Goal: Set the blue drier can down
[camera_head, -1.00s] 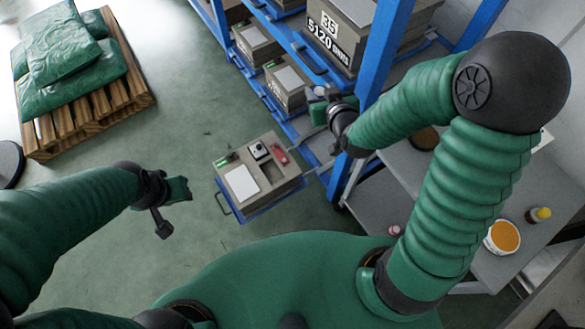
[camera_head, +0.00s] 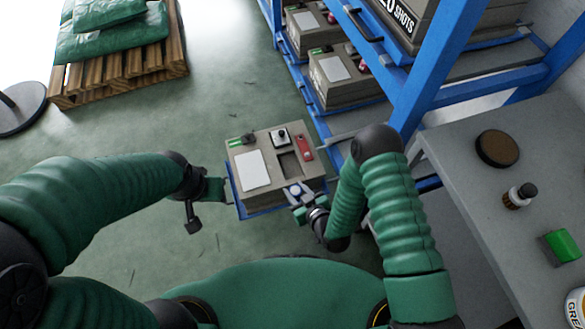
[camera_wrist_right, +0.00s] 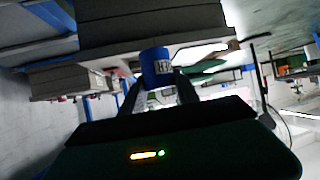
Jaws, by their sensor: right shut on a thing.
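My right gripper (camera_head: 302,199) is shut on the blue drier can (camera_wrist_right: 155,66), which shows between the fingers in the right wrist view. In the head view the can (camera_head: 295,190) is a small white and blue shape, partly hidden by the gripper, at the near right edge of a grey-brown case (camera_head: 240,142). I cannot tell whether it touches the case. The case top has a dark empty recess (camera_head: 290,164) just beyond the can. My left gripper (camera_head: 210,190) is beside the case's left side; its finger opening is not clear.
A white sheet (camera_head: 253,171), a red item (camera_head: 304,148) and a black-and-white item (camera_head: 281,137) lie on the case. A blue rack (camera_head: 430,90) stands behind right. A grey bench (camera_head: 455,150) at right holds jars. Open floor lies left.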

